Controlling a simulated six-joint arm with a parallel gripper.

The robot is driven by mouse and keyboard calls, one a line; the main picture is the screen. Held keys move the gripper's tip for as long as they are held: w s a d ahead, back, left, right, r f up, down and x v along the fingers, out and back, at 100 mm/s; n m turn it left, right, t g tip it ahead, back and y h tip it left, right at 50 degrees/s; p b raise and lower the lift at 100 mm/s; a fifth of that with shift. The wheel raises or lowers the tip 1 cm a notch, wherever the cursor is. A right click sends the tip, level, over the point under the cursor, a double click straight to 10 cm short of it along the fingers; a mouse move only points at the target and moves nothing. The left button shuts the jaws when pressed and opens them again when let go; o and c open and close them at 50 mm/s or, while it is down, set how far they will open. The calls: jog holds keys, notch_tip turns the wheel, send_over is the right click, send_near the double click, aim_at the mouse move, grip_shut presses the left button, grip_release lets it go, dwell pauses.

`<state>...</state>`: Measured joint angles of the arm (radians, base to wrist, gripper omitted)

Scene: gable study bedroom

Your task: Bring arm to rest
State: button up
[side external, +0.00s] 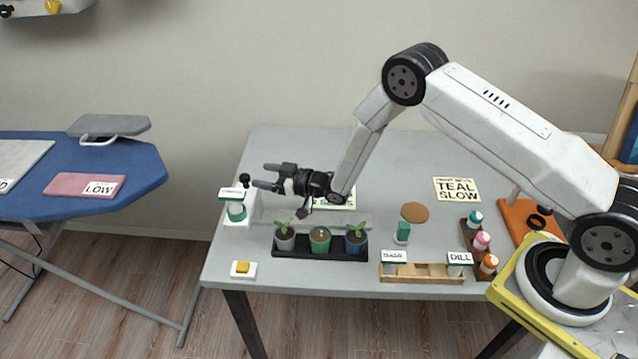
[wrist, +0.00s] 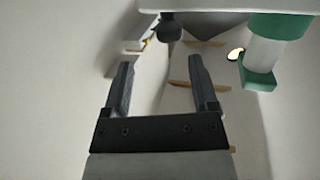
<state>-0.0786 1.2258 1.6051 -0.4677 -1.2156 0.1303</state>
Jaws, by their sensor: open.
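My gripper (side external: 263,176) is over the left part of the grey table (side external: 300,150), pointing left, above and behind the black tray of pots. Its two fingers are apart with nothing between them; the wrist view also shows the open gripper (wrist: 162,88). A white stand with a green part (side external: 236,210) and a label is at the table's left edge, just beyond and below the fingertips. In the wrist view a green and white object (wrist: 270,60) shows at the upper right, apart from the fingers.
A wooden rack (side external: 422,278) with labels, including DILL, stands at the front edge. Several coloured bottles stand in a dark rack (side external: 480,262) at right. A TEAL SLOW card (side external: 457,190) lies behind. An ironing board (side external: 130,165) stands left.

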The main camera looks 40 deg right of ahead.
jog(key=s+d+r+m+g+h, duration=0.3)
jog(key=s+d+r+g+h, duration=0.2)
jog(key=s+d+r+h, duration=0.3)
jog(key=s+d+r+m+g, duration=0.1)
jog(key=s+d+r+g, duration=0.1)
jog(key=s, duration=0.9)
jog(key=s+d+r+m+g, duration=0.2)
jog(key=s+g, duration=0.3)
jog(key=s, duration=0.7)
jog(key=shift+r+h, duration=0.2)
jog(key=shift+h, duration=0.1)
